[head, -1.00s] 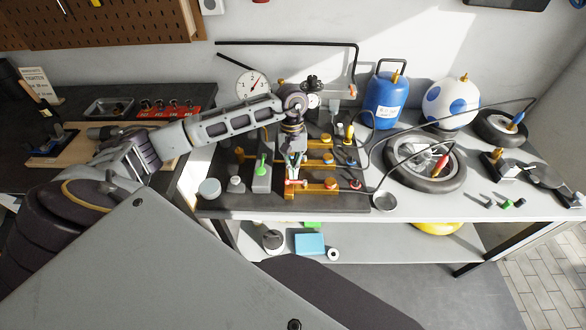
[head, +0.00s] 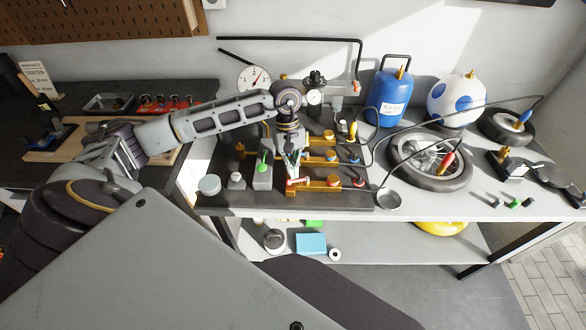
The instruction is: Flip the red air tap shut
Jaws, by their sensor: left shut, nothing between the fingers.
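The red air tap (head: 299,181) sits on the front brass valve row (head: 320,186) of the dark manifold board on the bench. Its red lever shows at the left end of that row, partly hidden by my fingers. My left gripper (head: 292,171) points down from above, shut and empty, with its tips at or just above the red lever. I cannot tell whether they touch it. The lever's exact angle is too small to read. My right gripper is out of view.
Two more brass valve rows with yellow and blue fittings (head: 353,158) lie behind. A blue tank (head: 389,97), a ball (head: 457,101) and a wheel (head: 430,160) stand to the right. Hoses cross the bench.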

